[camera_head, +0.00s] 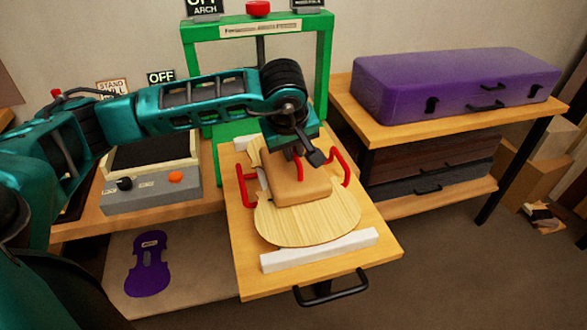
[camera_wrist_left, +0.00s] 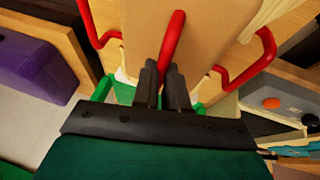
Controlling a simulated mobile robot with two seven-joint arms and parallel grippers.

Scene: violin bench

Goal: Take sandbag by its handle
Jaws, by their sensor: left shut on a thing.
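The sandbag (camera_head: 300,182) is a tan block resting on a pale wooden violin plate (camera_head: 300,222). Red handles show at its left (camera_head: 246,188) and right (camera_head: 338,166) sides in the head view. My left gripper (camera_head: 306,158) is at the sandbag's far edge. In the left wrist view its two dark fingers (camera_wrist_left: 163,84) are closed around a red handle (camera_wrist_left: 173,42) at the middle of the tan sandbag (camera_wrist_left: 208,38). The fingers hide the lower part of that handle. My right gripper is not in view.
The violin plate lies on a wooden board (camera_head: 250,276) with a white bar (camera_head: 320,250) and a black front handle (camera_head: 331,289). A green press frame (camera_head: 323,70) stands behind. A purple case (camera_head: 450,84) lies on the right table. A grey device (camera_head: 152,185) stands left.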

